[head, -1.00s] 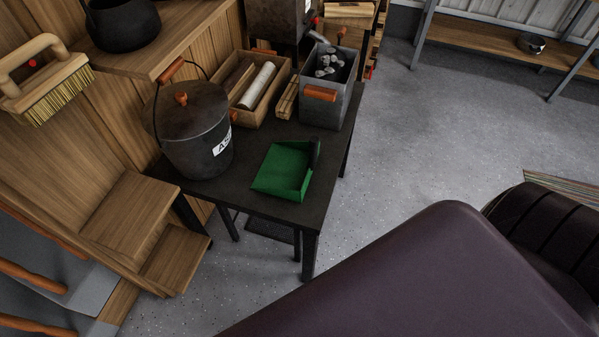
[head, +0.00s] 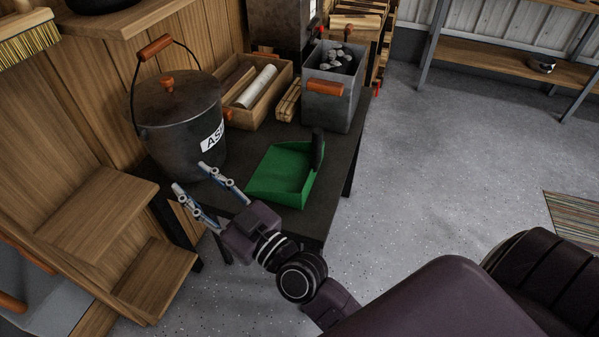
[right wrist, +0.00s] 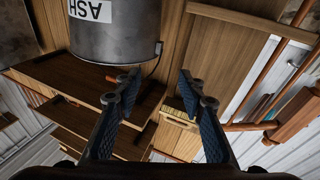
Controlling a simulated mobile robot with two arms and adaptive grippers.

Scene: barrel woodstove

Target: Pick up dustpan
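The green dustpan (head: 281,172) lies on the dark table (head: 333,176), with its black handle (head: 318,149) standing up at its right side. My right gripper (head: 190,177) is open and empty, over the table's front left part, left of the dustpan and in front of the ash bucket. Its fingers point up and left in the head view, away from the dustpan. The right wrist view shows the two fingers (right wrist: 157,79) apart with nothing between them; the dustpan is not in that view. My left gripper is not in view.
The ash bucket (head: 178,122) stands left of the dustpan and also shows in the right wrist view (right wrist: 114,32). Behind are a wooden box (head: 270,112) and a grey metal bin (head: 333,104). Wooden steps (head: 98,217) are at left. Open floor (head: 430,180) lies right of the table.

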